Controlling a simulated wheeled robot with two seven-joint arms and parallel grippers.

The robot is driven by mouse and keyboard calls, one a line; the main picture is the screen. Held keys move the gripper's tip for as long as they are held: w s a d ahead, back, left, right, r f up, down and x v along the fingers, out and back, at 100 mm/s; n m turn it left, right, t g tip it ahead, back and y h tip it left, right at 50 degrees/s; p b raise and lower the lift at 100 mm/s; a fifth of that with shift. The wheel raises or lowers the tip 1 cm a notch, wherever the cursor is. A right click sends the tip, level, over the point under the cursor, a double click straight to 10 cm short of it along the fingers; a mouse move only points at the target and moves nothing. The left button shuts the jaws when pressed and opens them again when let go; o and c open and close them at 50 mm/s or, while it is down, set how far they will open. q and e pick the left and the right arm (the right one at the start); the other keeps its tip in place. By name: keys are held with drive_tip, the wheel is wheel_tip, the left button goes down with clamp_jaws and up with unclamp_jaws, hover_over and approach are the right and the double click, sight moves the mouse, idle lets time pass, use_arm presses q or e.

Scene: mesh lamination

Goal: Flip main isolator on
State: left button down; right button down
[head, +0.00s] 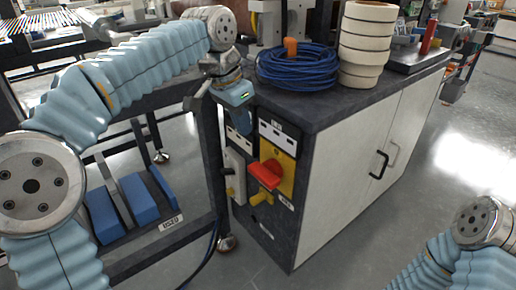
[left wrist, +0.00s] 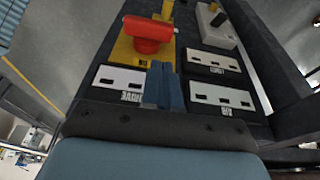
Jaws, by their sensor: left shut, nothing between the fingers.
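The main isolator is a red rotary handle (head: 265,173) on a yellow plate (head: 287,178) on the end face of the dark cabinet. The handle sits at a slant in the head view. In the left wrist view the red handle (left wrist: 148,32) is beyond the fingertips, up and slightly left. My left gripper (head: 243,137) is above and left of the handle, in front of the panel and apart from the handle. Its blue fingers (left wrist: 164,84) are together and empty. My right gripper is out of frame; only part of that arm shows at the lower right.
A grey switch box (head: 235,176) is left of the isolator, and a yellow knob (head: 260,199) is below it. A blue cable coil (head: 298,68) and tape rolls (head: 363,48) stand on the cabinet. A rack with blue blocks (head: 140,200) stands left.

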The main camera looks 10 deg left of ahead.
sight(254, 167)
use_arm(q)
drive_tip(key=shift+w+v, duration=0.25)
drive_tip(key=shift+v, duration=0.9)
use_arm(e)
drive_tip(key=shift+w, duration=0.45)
use_arm(q)
drive_tip(key=shift+a, duration=0.1)
